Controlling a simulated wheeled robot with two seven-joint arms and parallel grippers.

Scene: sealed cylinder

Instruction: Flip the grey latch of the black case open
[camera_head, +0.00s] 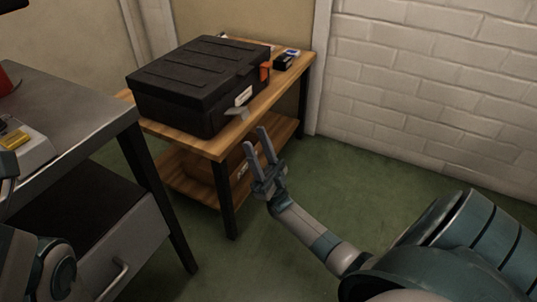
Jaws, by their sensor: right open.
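The black case (190,85) lies closed on a wooden table. Its front carries a grey latch (237,113), which sticks outward from the lower edge, below a pale label (243,96). An orange latch (265,71) is further back on the same side. My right gripper (256,139) is open and empty, its two fingers pointing up toward the case. It appears just in front of and below the grey latch, with a visible gap between them. My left gripper (7,178) is mostly cut off at the left edge, so its jaws cannot be made out.
The wooden table (214,146) has a lower shelf with a brown box (205,171). Small dark items (287,59) lie behind the case. A grey workbench (75,108) with a drawer stands at the left. A white brick wall (420,80) is at the right, with free green floor before it.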

